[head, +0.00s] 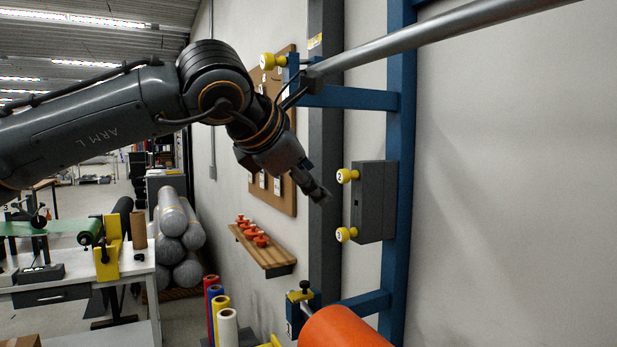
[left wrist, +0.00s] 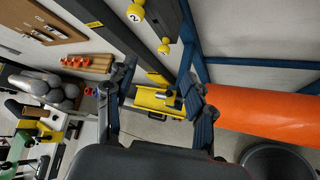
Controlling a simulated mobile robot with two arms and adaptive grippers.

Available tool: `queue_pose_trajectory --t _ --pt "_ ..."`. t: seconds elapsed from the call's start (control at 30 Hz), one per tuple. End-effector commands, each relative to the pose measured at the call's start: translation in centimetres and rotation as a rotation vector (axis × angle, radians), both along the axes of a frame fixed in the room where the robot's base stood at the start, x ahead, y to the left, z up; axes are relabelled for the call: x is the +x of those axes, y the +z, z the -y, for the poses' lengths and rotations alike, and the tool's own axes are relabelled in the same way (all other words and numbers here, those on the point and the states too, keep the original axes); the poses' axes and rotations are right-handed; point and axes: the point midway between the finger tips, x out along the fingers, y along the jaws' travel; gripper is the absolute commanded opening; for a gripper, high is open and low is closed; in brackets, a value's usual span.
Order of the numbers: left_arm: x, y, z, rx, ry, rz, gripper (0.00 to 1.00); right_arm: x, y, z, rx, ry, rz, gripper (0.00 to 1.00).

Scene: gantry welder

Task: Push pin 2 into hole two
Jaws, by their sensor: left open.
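Pin 2 (head: 347,176) is a yellow knob marked 2. It sticks out from the left side of the grey block (head: 376,202), near its top. Hole two cannot be seen; the knob or block may hide it. A yellow knob marked 3 (head: 346,234) sits lower on the same block. My left gripper (head: 322,196) is just left of pin 2 and slightly lower in the head view, apparently apart from it. In the left wrist view, the left gripper (left wrist: 158,97) is open with nothing held, and pin 2 (left wrist: 134,14) shows at the top edge. My right gripper is not in view.
The grey block is on a blue upright (head: 402,150). A yellow knob marked 1 (head: 267,61) is at upper left, near a grey bar (head: 430,35) crossing above. An orange cylinder (head: 340,328) lies below. A wooden shelf (head: 262,250) holds orange items on the wall.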

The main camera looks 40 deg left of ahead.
Motion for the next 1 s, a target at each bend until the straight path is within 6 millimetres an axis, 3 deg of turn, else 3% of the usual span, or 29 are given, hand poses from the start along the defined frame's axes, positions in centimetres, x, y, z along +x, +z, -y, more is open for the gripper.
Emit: queue_pose_trajectory --t 0.13,0.27,0.87,1.0 --pt "-1.0 0.7 0.8 0.117 0.022 -0.001 0.54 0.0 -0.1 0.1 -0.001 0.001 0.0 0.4" --pt "-0.4 0.9 0.6 0.128 0.025 -0.002 0.54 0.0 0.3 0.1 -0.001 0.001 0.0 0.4" --pt "10.2 1.1 -2.5 0.123 0.024 -0.003 0.54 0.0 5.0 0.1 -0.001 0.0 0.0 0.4" --pt "11.8 0.1 -3.0 0.123 0.023 -0.002 0.54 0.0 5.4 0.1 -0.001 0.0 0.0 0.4"
